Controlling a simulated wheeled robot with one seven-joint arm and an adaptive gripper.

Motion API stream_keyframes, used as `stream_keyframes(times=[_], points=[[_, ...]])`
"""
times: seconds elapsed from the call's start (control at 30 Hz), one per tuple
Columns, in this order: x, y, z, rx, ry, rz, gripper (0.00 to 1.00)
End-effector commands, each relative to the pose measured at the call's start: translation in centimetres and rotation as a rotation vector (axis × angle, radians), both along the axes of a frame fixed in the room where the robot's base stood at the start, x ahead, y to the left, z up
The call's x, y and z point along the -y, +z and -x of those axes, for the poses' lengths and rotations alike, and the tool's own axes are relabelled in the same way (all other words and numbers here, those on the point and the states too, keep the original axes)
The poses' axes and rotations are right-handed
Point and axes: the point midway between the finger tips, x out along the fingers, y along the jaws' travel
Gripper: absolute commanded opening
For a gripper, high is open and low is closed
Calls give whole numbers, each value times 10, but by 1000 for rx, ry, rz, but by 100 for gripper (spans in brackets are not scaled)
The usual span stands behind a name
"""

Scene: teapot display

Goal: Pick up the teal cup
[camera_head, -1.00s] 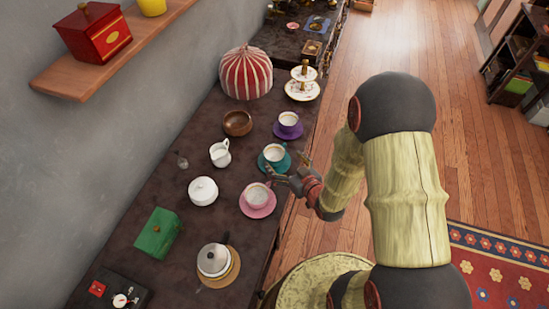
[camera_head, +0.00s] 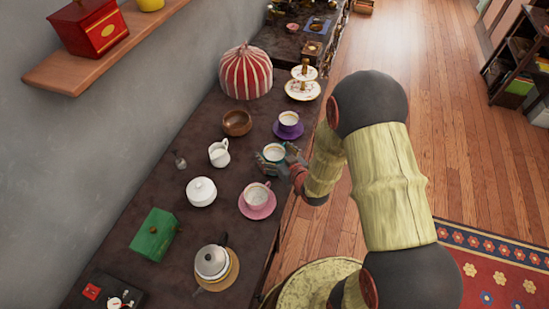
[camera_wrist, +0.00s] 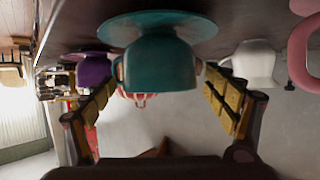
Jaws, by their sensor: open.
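The teal cup (camera_head: 273,152) stands on its teal saucer (camera_wrist: 140,24) on the dark counter, between the purple cup and the pink cup. In the wrist view, which is upside down, the teal cup (camera_wrist: 160,64) fills the middle between my two fingers. My gripper (camera_head: 276,163) is open around the cup, with one finger on each side. The left finger in the wrist view looks very near the cup's side; I cannot tell whether it touches. A gap shows on the other side.
A purple cup (camera_head: 289,120) on its saucer stands just behind, and a pink cup (camera_head: 257,194) on its saucer just in front. A white creamer (camera_head: 219,153) and a wooden bowl (camera_head: 237,122) stand toward the wall. The counter's edge lies to the right.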

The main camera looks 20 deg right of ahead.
Motion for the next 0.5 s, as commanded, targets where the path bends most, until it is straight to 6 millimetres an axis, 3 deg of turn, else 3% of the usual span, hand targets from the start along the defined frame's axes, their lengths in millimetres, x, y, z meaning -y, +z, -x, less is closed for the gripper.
stream_keyframes(times=[0.5], points=[[0, 0, 0, 0, 0, 0, 58]])
